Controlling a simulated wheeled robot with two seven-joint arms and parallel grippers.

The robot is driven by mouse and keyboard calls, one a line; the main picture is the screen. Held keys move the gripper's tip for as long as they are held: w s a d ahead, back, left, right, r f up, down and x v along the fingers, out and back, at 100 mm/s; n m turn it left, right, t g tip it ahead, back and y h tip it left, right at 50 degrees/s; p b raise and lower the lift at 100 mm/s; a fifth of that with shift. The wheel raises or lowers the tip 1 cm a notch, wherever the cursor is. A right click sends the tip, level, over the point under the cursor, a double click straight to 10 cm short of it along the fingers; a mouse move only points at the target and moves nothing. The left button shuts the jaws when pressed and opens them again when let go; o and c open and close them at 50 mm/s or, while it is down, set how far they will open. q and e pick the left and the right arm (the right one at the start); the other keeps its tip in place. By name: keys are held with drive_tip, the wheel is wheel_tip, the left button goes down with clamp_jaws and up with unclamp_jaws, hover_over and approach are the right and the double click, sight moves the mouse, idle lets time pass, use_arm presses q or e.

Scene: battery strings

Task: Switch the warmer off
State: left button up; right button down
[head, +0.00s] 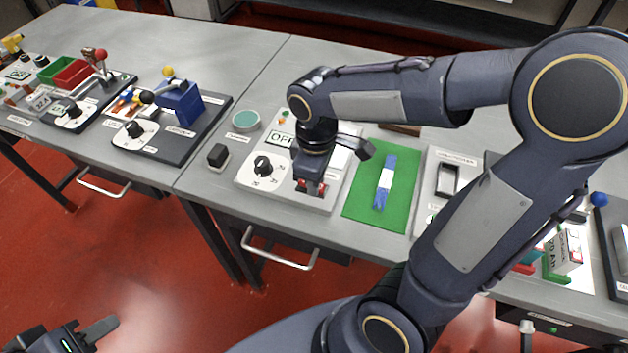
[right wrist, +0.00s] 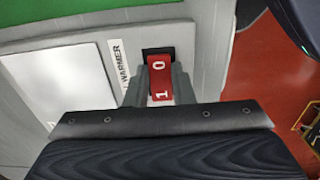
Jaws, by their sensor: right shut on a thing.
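The warmer (head: 335,158) is a pale panel unit with a light plate, a black dial (head: 262,166) and a small display reading "OFF" (head: 278,140). Its label "WARMER" (right wrist: 119,62) shows in the right wrist view. Its red rocker switch (right wrist: 160,78), marked 0 and 1, sits in a black socket. My right gripper (head: 311,188) points down at the front right of the warmer. In the right wrist view its fingers (right wrist: 160,85) are shut about the red switch. My left gripper (head: 85,335) is at the bottom left, partly cut off, away from the table.
A green mat (head: 360,205) with a blue-and-white strip (head: 385,182) lies right of the warmer. A black block (head: 218,156) and a round teal-topped dish (head: 245,120) stand to its left. My right arm hides part of the table's right side.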

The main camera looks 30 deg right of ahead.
drive_tip(key=c, duration=1.2)
unclamp_jaws()
drive_tip(key=shift+c, duration=0.2)
drive_tip(key=shift+r, duration=0.1)
wheel_tip(320, 180, up, 8)
drive_tip(key=shift+f+p, duration=0.15)
drive_tip(key=shift+p, duration=0.3)
drive_tip(key=s+a+f+m+t+y, duration=0.1)
drive_tip(key=s+f+m+t+y, duration=0.1)
drive_tip(key=s+m+t, duration=0.3)
drive_tip(key=s+m+y, duration=0.1)
drive_tip(key=s+m, duration=0.3)
drive_tip(key=s, duration=0.2)
drive_tip(key=shift+s+a+f+m+t+y, duration=0.2)
drive_tip(key=shift+m+t+y, duration=0.1)
drive_tip(key=shift+m+y, duration=0.1)
